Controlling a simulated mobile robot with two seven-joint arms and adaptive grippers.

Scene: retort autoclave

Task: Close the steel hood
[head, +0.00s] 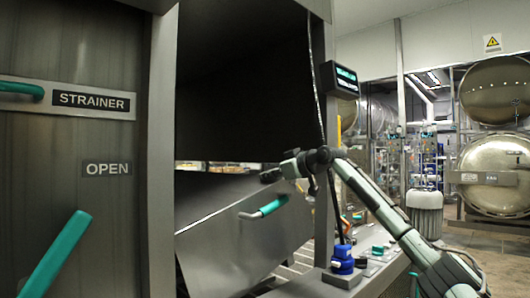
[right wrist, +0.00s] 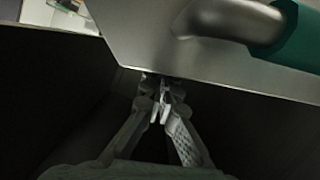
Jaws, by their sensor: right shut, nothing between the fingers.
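The steel hood (head: 235,240) appears to be the tilted steel panel low in the middle of the head view, with a teal bar handle (head: 265,208) on its face. A dark opening shows above it. My right gripper (head: 268,177) is shut and empty, near the panel's upper edge just above the handle. In the right wrist view, the gripper's closed fingertips (right wrist: 162,112) are close to the edge of the steel panel (right wrist: 190,70); I cannot tell whether they touch. The teal handle (right wrist: 295,38) shows at upper right there. My left gripper is not in view.
A steel cabinet labelled STRAINER (head: 92,101) and OPEN stands at left, with teal handles. A small display (head: 340,80) hangs above my right arm. A blue knob (head: 343,258) sits on the ledge beside the panel. Round steel vessels (head: 495,175) stand at far right.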

